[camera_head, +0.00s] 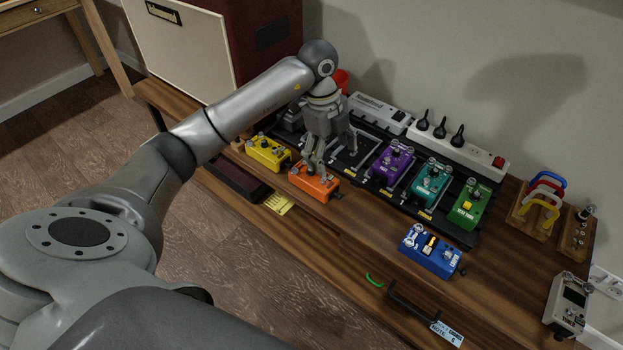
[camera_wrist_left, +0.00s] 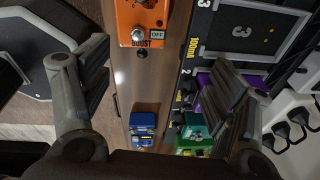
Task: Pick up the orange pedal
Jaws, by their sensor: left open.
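The orange pedal (camera_head: 314,183) lies on the wooden bench in front of the black pedalboard, right of a yellow pedal. My left gripper (camera_head: 318,160) is close above it, pointing down, with its fingers near the pedal's back edge. In the left wrist view the orange pedal (camera_wrist_left: 143,20) shows at the top, cut off by the frame edge, with a knob and the word BOOST. The left gripper's two fingers (camera_wrist_left: 155,95) are spread wide with nothing between them. Whether a finger touches the pedal I cannot tell. My right gripper is not in view.
The pedalboard (camera_head: 345,170) carries purple (camera_head: 393,161), teal (camera_head: 431,183) and green (camera_head: 470,203) pedals. A yellow pedal (camera_head: 268,152) is left of the orange one. A blue pedal (camera_head: 430,251) stands to the right. A power strip (camera_head: 460,146) lies behind. Bare wood lies between orange and blue.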

